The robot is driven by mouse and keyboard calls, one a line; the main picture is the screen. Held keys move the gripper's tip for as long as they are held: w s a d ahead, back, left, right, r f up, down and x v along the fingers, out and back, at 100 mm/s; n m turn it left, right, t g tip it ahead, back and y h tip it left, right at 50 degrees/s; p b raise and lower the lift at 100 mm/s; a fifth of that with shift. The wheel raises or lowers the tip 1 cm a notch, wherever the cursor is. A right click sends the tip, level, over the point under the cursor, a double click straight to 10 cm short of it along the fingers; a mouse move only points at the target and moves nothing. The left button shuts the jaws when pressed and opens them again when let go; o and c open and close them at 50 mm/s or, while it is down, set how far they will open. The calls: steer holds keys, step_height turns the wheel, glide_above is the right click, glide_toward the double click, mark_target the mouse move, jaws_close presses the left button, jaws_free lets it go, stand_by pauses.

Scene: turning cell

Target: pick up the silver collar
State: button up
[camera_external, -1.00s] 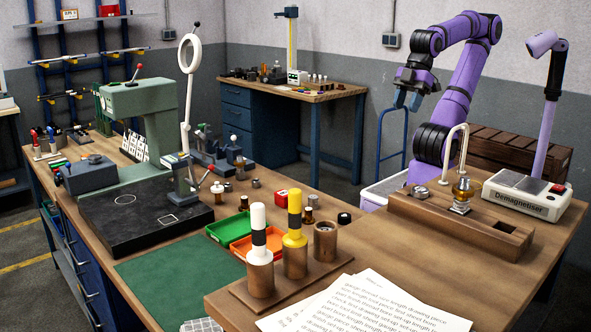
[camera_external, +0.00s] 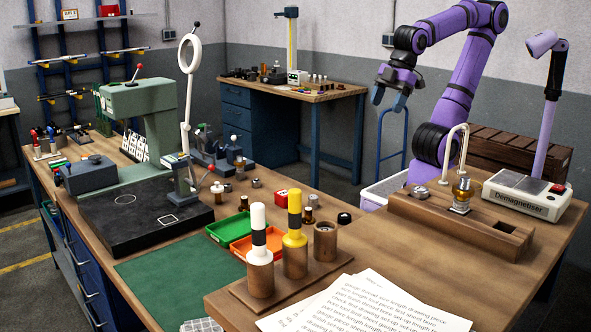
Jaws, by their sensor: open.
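My gripper (camera_external: 389,99) hangs in the air at the upper right, fingers pointing down, open with nothing between them. It is well above and behind the workbench. A small silver ring-like piece (camera_external: 256,183) lies on the bench behind the red box; it may be the silver collar, but it is too small to be sure. Another small grey metal piece (camera_external: 228,188) lies to its left. A silver round piece (camera_external: 420,192) also sits on the wooden block at the right. My gripper is far from all of them.
A wooden stand (camera_external: 294,287) holds upright plug gauges. A demagnetiser (camera_external: 528,196) stands right.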

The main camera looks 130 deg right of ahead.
steer(key=w+d+f+g+h, duration=0.1)
steer(key=w+d+f+g, duration=0.15)
steer(key=w+d, duration=0.85)
steer(key=y, duration=0.2)
glide_toward(256, 181)
steer(key=f, duration=0.3)
steer(key=shift+w+f+g, duration=0.25)
steer(key=shift+w+f, duration=0.05)
steer(key=shift+f, duration=0.05)
steer(key=shift+w+d+f, duration=0.1)
steer(key=shift+w+f, duration=0.05)
steer(key=shift+f, duration=0.85)
steer(key=shift+w+d+f, duration=0.1)
steer(key=shift+f, duration=0.9)
steer(key=shift+w+d+f, duration=0.1)
steer(key=shift+w+f, duration=0.05)
steer(key=shift+f, duration=0.9)
steer(key=c, duration=1.1)
